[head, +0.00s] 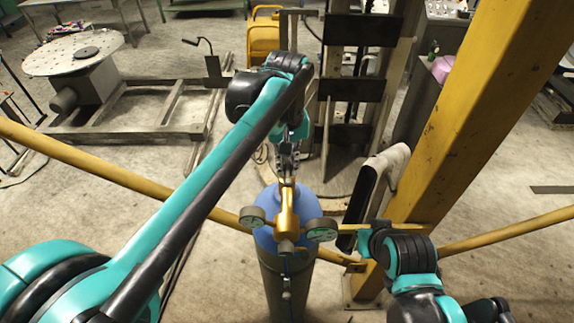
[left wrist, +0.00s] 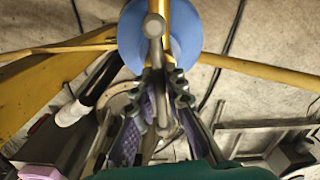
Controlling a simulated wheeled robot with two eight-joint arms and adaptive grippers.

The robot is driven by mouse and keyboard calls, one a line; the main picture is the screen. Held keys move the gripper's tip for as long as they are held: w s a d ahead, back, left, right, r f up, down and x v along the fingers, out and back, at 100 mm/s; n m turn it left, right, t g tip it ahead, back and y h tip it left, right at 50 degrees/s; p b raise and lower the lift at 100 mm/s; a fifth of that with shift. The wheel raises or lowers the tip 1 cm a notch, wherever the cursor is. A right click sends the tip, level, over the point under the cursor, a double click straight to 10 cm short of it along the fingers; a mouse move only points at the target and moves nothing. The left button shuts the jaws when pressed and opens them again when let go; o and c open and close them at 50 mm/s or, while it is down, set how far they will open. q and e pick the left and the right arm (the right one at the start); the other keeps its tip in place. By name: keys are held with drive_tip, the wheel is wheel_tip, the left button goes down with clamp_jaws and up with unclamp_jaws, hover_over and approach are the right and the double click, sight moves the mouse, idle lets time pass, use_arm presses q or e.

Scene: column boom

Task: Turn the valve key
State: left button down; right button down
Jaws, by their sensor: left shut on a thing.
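A blue-topped gas cylinder (head: 307,207) stands upright with a brass valve (head: 288,212) and two round gauges (head: 252,217) (head: 321,230) on it. My left gripper (head: 288,163) is above the valve, pointing down. In the left wrist view a grey metal valve key (left wrist: 154,28) runs between the fingers of my left gripper (left wrist: 166,100), which are shut on it. The key's far end lies over the blue cylinder top (left wrist: 190,38) and brass body; I cannot tell exactly how it sits on the valve. My right arm shows at lower right, its gripper not visible.
A yellow post (head: 470,110) stands right of the cylinder, and yellow rails (head: 110,175) cross on both sides. A black and white padded part (head: 372,195) leans beside the post. A round table (head: 75,53) and metal frame (head: 130,130) are behind left.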

sight(287, 162)
use_arm(q)
drive_tip(key=c, duration=1.6)
unclamp_jaws()
drive_tip(key=shift+o, duration=0.2)
drive_tip(key=shift+r, duration=0.1)
wheel_tip(287, 162, up, 12)
